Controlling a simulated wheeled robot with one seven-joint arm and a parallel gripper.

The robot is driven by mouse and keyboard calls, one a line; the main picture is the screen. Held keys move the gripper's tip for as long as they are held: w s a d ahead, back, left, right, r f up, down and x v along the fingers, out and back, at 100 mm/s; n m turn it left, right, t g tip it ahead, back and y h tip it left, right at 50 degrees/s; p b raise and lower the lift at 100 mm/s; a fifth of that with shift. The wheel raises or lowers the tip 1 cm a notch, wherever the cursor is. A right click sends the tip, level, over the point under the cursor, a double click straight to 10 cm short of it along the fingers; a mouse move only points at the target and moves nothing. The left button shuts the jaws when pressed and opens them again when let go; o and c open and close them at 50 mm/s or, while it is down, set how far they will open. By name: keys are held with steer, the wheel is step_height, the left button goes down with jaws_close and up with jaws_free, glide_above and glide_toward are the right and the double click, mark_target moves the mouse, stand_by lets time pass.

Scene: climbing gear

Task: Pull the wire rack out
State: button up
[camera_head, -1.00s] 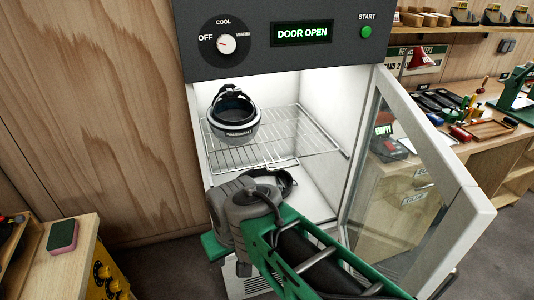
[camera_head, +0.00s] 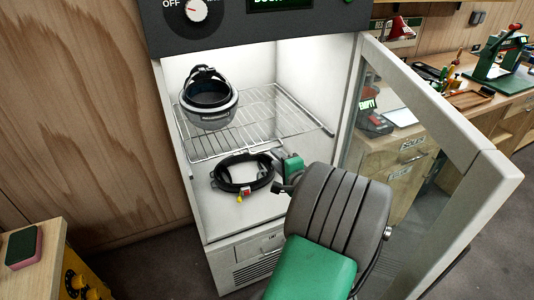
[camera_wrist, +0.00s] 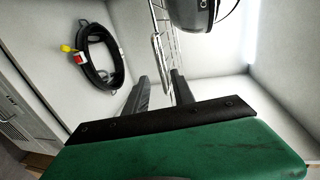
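The wire rack (camera_head: 262,112) sits level inside the lit, open cabinet. A dark grey helmet (camera_head: 209,100) rests on its left part. In the wrist view the rack (camera_wrist: 158,42) is seen nearly edge-on, with the helmet (camera_wrist: 203,12) at the top. My gripper (camera_wrist: 158,76) is open; its two dark fingers are apart, with the rack's edge just ahead of the gap between them. I cannot tell whether the wire lies between the fingertips.
A black ring-shaped harness (camera_head: 243,174) with red and yellow parts lies on the cabinet floor below the rack. The glass door (camera_head: 440,120) stands open at the right, close to my arm. A workbench with tools (camera_head: 480,85) is beyond it.

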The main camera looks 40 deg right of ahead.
mark_target(267, 150)
steer(key=x, duration=0.7)
steer(key=shift+w, duration=0.25)
steer(key=shift+c, duration=0.3)
steer(key=shift+a, duration=0.1)
jaws_close()
steer(key=shift+f, duration=0.1)
stand_by(0.5)
